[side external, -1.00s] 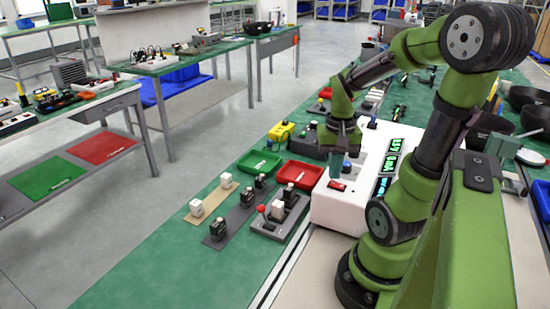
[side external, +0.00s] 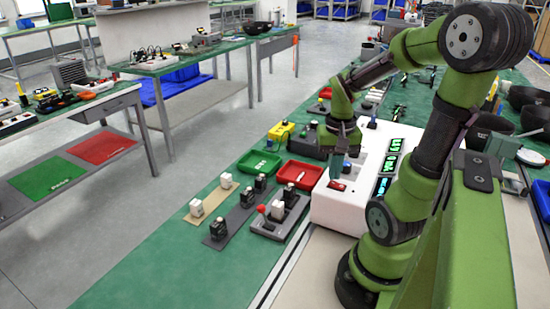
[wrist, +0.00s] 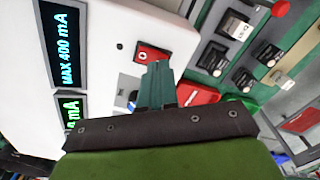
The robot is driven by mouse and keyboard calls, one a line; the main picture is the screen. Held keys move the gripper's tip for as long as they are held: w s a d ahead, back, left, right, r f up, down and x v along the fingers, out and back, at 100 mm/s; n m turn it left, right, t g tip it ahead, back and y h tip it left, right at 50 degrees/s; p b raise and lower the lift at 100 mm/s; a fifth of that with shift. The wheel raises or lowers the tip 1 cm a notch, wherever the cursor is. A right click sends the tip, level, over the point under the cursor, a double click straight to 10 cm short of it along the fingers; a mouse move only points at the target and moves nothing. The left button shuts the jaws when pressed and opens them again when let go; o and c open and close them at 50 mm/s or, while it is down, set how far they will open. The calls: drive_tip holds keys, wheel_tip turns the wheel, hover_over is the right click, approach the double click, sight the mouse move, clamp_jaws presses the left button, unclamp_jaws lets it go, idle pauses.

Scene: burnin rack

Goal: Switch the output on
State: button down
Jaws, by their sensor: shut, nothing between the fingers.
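The white supply box (side external: 333,209) stands on the bench, with lit displays (side external: 388,163) on its sloping face. In the wrist view one cyan display (wrist: 65,40) reads "MAX 400 mA", and a green one ending in "mA" (wrist: 70,112) is partly cut off. The red switch (side external: 337,186) is on the box top near its left edge; it also shows in the wrist view (wrist: 153,55). My gripper (side external: 336,177) is shut and empty, pointing down at the switch. In the wrist view its fingertips (wrist: 158,66) overlap the switch's near edge. I cannot tell whether they touch.
A red tray (side external: 299,174) and a green tray (side external: 259,164) lie left of the box. A grey fixture with a red knob (side external: 261,208) and several small modules stand in front of them. Black bowls (side external: 528,97) are at the right.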

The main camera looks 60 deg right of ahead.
sight(333, 183)
drive_tip(key=shift+f, duration=0.8)
drive_tip(key=shift+r, duration=3.55)
